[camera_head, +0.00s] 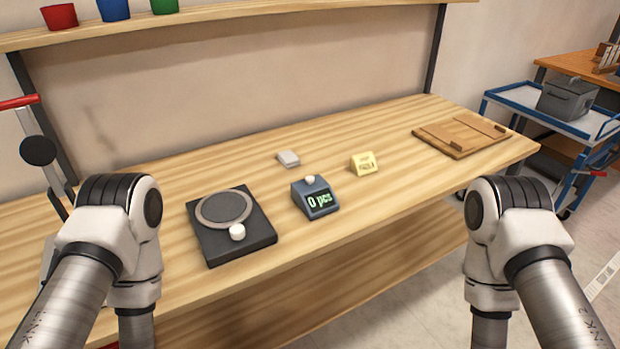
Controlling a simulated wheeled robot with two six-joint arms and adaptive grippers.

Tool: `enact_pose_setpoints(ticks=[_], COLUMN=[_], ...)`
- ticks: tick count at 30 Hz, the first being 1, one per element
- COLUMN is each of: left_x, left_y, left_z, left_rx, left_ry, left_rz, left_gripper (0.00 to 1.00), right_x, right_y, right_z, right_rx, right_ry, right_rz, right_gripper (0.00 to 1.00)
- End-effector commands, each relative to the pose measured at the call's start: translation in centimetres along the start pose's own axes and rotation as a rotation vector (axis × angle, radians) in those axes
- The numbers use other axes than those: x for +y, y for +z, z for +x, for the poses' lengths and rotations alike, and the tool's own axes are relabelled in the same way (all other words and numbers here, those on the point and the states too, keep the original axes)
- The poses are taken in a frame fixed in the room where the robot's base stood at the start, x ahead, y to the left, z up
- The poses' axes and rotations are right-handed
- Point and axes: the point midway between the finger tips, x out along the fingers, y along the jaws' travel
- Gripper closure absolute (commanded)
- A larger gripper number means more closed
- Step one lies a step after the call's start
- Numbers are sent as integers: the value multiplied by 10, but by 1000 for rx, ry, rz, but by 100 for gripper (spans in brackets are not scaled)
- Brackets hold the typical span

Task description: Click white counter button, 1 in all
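A blue-grey counter (316,201) stands on the wooden workbench, with a green display reading "0 pcs". Its white button (310,180) sits on top of the housing and stands proud of it. Left of it lies a black square device (234,247) with a round grey plate (223,206) and a white knob (237,232) at its front. My left and right arms come in from the lower left and lower right. Both grippers are outside the picture, and nothing of mine touches the counter.
A wooden board (461,135) lies at the bench's right end. A shelf with coloured cups (113,9) runs above. A blue cart (550,114) stands right.

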Motion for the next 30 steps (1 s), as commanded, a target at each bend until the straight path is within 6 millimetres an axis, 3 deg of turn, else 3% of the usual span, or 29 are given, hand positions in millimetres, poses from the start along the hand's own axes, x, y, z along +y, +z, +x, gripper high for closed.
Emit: enact_pose_setpoints(ticks=[1,6,7,30], left_x=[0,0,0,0], left_y=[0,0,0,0], left_z=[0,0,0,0], left_rx=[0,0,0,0], left_ry=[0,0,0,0], left_rz=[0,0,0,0], left_gripper=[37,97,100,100], right_x=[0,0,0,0], right_y=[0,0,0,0], right_z=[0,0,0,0], right_rx=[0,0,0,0], right_ry=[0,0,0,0], right_rz=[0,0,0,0], right_gripper=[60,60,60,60])
